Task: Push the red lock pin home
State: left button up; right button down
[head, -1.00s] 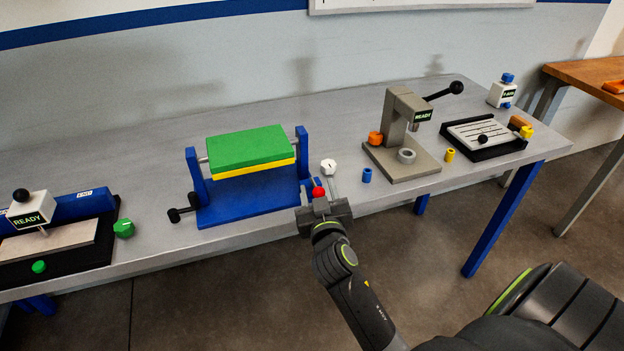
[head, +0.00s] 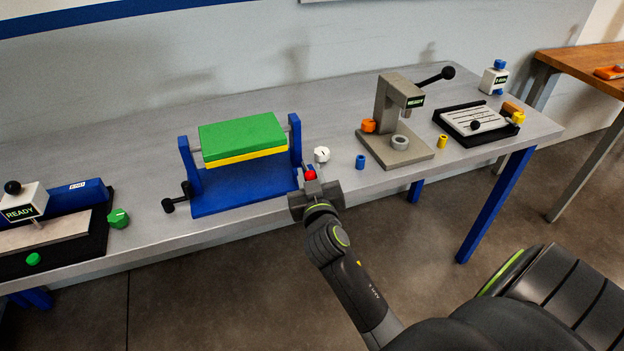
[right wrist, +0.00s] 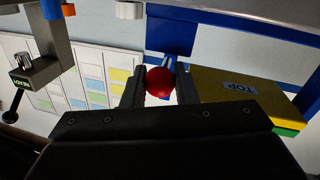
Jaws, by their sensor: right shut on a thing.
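The red lock pin (head: 310,175) shows as a red ball head at the front right foot of the blue fixture (head: 240,197). My right gripper (head: 312,184) is shut on it, coming in from the front edge of the bench. In the right wrist view the red head (right wrist: 160,82) sits between the two fingers (right wrist: 160,92), facing a blue part of the fixture (right wrist: 170,35). The pin's shaft is mostly hidden, so its depth cannot be told. The fixture carries a green-over-yellow block (head: 243,140) between two upright posts. My left gripper is out of view.
A white knob (head: 321,154) stands just behind the pin, and a small blue cylinder (head: 360,161) lies to its right. A grey press (head: 393,110) is further right. A black crank handle (head: 177,199) sticks out at the fixture's left. Open floor lies in front of the bench.

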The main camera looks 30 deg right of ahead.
jog(key=shift+w+d, duration=0.15)
jog(key=shift+w, duration=0.45)
jog(key=shift+r, duration=0.1)
jog(key=c, duration=1.5)
grip_release()
jog(key=o, duration=0.3)
jog(key=shift+w, duration=0.1)
jog(key=shift+o, duration=0.2)
